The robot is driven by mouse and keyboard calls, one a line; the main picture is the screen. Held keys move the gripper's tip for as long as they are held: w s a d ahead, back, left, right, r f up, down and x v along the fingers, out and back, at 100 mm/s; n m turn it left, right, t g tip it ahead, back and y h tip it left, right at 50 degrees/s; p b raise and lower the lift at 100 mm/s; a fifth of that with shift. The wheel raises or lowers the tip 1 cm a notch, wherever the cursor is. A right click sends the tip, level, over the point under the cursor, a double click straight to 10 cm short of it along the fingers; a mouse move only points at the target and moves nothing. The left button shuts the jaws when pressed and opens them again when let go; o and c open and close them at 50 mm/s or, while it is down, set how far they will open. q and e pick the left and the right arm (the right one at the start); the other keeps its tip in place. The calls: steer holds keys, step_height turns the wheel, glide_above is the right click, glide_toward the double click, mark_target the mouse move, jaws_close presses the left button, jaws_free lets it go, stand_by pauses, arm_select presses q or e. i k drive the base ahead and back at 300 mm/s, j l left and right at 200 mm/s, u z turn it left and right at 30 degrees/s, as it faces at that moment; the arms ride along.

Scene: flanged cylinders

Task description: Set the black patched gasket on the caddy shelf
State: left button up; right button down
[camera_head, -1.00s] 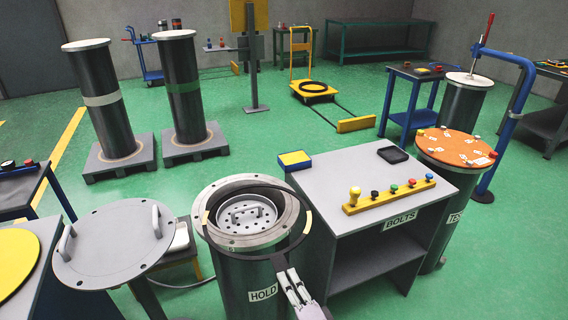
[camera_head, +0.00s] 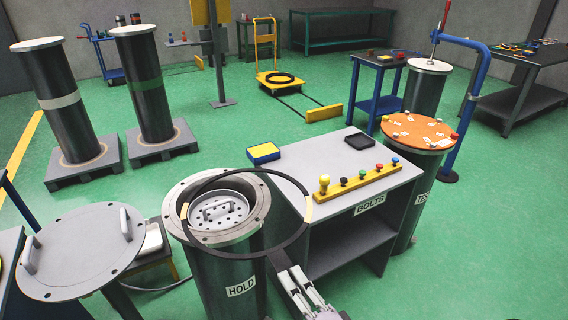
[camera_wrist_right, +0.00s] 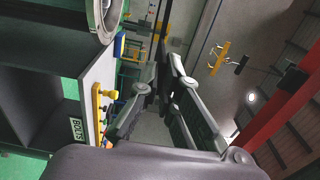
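The black patched gasket (camera_head: 307,209), a thin black ring with pale yellowish patches, is held over the right side of the open HOLD cylinder (camera_head: 222,280) and the near edge of the BOLTS bench. My right gripper (camera_head: 280,264) is shut on the gasket's near edge. In the right wrist view my right gripper's fingers (camera_wrist_right: 165,95) show with a dark strip beyond them, perhaps the gasket edge-on. My left gripper is not in view. No shelf is labelled as the caddy; a blue trolley (camera_head: 107,73) stands at the back left.
The BOLTS bench (camera_head: 302,172) carries a yellow bolt rack (camera_head: 357,182), a black tray and a yellow-blue box. A TEST cylinder with an orange top (camera_head: 419,133) stands right. A grey lid (camera_head: 85,252) is at left. A yellow cart (camera_head: 266,76) holds another black ring. Green floor lies open behind.

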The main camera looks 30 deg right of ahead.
mark_target(328, 225)
steer(key=k+l, duration=0.15)
steer(key=l, duration=0.25)
steer(key=k+l, duration=0.1)
steer(key=l, duration=0.25)
steer(key=k+l, duration=0.15)
steer(key=l, duration=0.25)
steer(key=k+l, duration=0.1)
steer(key=l, duration=0.3)
steer(key=k+l, duration=0.15)
steer(key=l, duration=0.2)
